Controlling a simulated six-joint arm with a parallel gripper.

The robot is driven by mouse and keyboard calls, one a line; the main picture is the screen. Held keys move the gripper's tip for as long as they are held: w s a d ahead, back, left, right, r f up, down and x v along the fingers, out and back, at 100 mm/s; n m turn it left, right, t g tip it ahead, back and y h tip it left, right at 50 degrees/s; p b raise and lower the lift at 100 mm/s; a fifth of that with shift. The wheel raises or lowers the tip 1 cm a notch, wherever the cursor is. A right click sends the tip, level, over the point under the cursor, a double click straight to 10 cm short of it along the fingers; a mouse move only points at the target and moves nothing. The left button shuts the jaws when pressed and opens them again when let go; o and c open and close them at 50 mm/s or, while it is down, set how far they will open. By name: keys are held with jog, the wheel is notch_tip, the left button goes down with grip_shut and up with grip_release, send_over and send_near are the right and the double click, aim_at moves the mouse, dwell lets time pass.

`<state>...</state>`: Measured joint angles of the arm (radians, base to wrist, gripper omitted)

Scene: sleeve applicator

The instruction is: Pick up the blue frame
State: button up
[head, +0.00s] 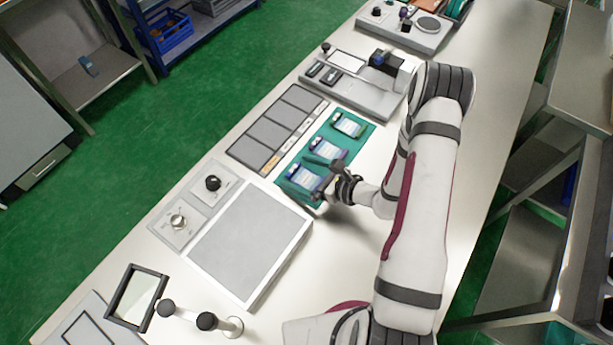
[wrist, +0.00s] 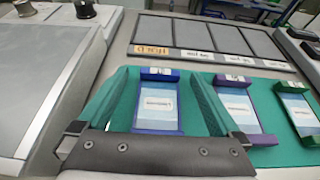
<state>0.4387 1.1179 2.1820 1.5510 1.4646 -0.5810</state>
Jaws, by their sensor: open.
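The blue frame (wrist: 157,104) lies on a green mat (wrist: 205,84), with a pale label card in its middle. It is the leftmost of three frames there in the wrist view. In the head view it is the nearest one (head: 303,178), partly hidden by my gripper (head: 325,178). In the wrist view my gripper (wrist: 158,76) is open, with one finger on each side of the blue frame. I cannot tell whether the fingers touch it. A purple frame (wrist: 238,110) and a green frame (wrist: 298,112) lie to its right.
A grey tray with several compartments (head: 278,130) stands behind the mat. A large grey panel (head: 248,240) with a knob unit lies to the left in the head view. A small upright black frame (head: 120,312) stands near the front.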

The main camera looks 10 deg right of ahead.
jog(key=c, duration=1.4)
jog(key=shift+c, duration=0.2)
